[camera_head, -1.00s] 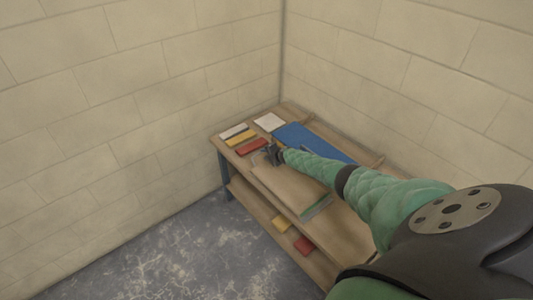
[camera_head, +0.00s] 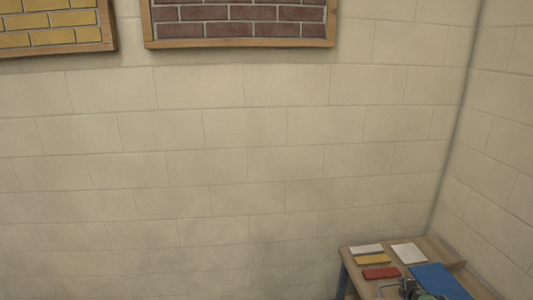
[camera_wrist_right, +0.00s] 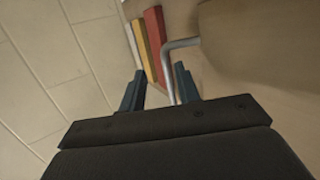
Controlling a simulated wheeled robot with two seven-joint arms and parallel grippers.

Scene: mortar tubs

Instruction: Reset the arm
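My right gripper (camera_head: 405,287) shows at the bottom right of the head view, low over the wooden bench. In the right wrist view its two dark fingers (camera_wrist_right: 160,90) stand apart. A bent grey metal rod (camera_wrist_right: 168,62) runs down into the gap between them, nearer the right finger. The fingers do not look closed on it, and its lower end is hidden by the gripper body. The rod also shows in the head view (camera_head: 385,287), left of the gripper. My left gripper is in neither view.
The bench (camera_head: 350,255) stands in the right corner. On it lie white (camera_head: 366,249), yellow (camera_head: 372,259) and red (camera_head: 381,273) pieces, a white slab (camera_head: 408,253) and a blue tray (camera_head: 438,281). Framed brick panels (camera_head: 238,22) hang on the wall.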

